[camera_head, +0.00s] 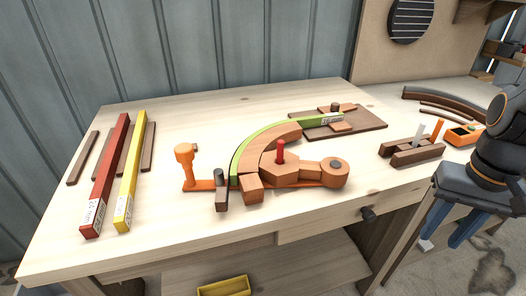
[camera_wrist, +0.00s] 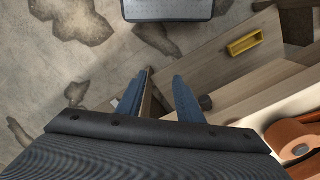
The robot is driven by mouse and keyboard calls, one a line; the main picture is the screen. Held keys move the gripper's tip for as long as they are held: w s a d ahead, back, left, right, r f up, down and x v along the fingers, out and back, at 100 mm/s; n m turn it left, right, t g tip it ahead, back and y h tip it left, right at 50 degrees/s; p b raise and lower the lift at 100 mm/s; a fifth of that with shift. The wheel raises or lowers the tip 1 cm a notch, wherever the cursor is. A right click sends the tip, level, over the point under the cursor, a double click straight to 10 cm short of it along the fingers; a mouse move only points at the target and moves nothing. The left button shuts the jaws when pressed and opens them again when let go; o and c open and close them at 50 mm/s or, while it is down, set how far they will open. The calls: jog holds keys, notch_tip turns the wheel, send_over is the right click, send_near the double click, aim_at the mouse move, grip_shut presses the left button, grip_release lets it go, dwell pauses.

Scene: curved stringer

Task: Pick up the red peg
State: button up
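The red peg (camera_head: 281,152) stands upright in the wooden bending jig (camera_head: 290,173) near the middle of the workbench. Its lower end is hidden in the jig. My gripper (camera_head: 441,238) hangs off the bench's right front edge, pointing down, well to the right of the peg. Its two blue fingers are apart with nothing between them; they also show in the wrist view (camera_wrist: 162,88). The peg is not in the wrist view.
A green strip (camera_head: 253,136) curves around the jig. An orange clamp (camera_head: 186,165) stands at its left. Red (camera_head: 107,175) and yellow (camera_head: 130,172) bars lie at the left. A wooden block holder (camera_head: 411,151) and orange box (camera_head: 461,135) sit at the right. A drawer knob (camera_head: 368,213) juts out in front.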

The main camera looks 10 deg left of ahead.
jog(key=w+a+r+n+t+y+p, duration=0.1)
jog(key=w+a+r+n+p, duration=0.25)
jog(key=a, duration=0.35)
jog(key=w+a+r+n+t+p, duration=0.1)
jog(key=w+a+r+n+p, duration=0.1)
jog(key=a+r+p, duration=0.4)
notch_tip(320, 180, up, 6)
jog(key=r+n+y+p, duration=0.1)
jog(key=n+y+p, duration=0.1)
jog(key=n+p, duration=0.45)
send_over(281, 141)
jog(key=s+d, duration=0.1)
jog(key=d, duration=0.1)
jog(key=shift+m+t, duration=0.4)
jog(key=shift+s+x, duration=0.25)
jog(key=shift+x, duration=1.65)
jog(key=shift+s+x, duration=0.2)
jog(key=shift+x, duration=1.65)
jog(key=shift+f, duration=0.1)
jog(key=shift+c, duration=0.2)
grip_shut()
